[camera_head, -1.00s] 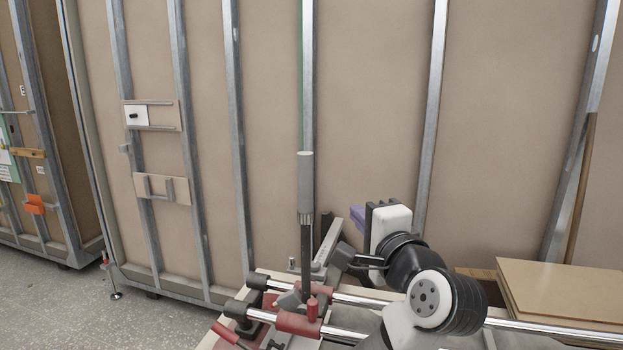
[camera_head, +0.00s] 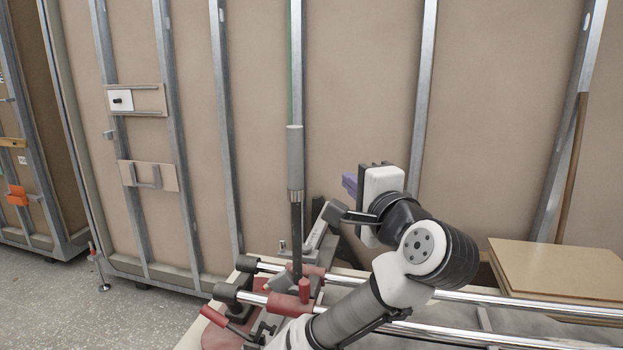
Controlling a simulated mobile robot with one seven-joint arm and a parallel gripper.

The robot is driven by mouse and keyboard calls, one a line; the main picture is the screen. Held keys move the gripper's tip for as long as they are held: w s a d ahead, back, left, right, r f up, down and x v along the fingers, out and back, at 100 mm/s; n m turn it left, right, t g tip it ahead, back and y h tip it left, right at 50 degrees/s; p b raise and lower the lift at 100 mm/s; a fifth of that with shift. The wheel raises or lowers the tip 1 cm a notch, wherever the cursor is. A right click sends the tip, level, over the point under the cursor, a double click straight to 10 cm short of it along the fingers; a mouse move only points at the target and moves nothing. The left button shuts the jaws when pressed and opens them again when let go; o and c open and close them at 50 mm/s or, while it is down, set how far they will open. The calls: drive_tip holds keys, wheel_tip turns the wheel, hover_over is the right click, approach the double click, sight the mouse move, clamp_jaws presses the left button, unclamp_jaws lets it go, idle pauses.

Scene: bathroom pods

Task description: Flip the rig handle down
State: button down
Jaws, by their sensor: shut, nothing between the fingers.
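The rig handle (camera_head: 295,160) is a grey cylindrical grip on a dark rod. It stands upright above the rig base (camera_head: 228,336), which has red clamps and rails. My gripper (camera_head: 332,213) is to the right of the handle's rod, lower than the grey grip. Its fingers point left and look shut and empty. A small gap shows between the fingertips and the rod in the picture; the depth between them is hard to judge. My arm covers part of the rig at the lower middle.
Two shiny rails (camera_head: 524,311) run right from the rig. Brown boards (camera_head: 550,266) lie at the right. A tall panelled wall with metal studs (camera_head: 420,80) stands behind. Open grey floor (camera_head: 60,310) shows at lower left.

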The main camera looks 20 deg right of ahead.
drive_tip(key=shift+w+a+f+b, duration=0.3)
drive_tip(key=shift+w+b, duration=0.3)
drive_tip(key=shift+b, duration=2)
drive_tip(key=w+a, duration=0.2)
drive_tip(key=w, duration=0.8)
drive_tip(key=shift+w+a+r, duration=0.2)
drive_tip(key=shift+a+r, duration=0.05)
drive_tip(key=shift+r, duration=0.05)
drive_tip(key=shift+a, duration=0.15)
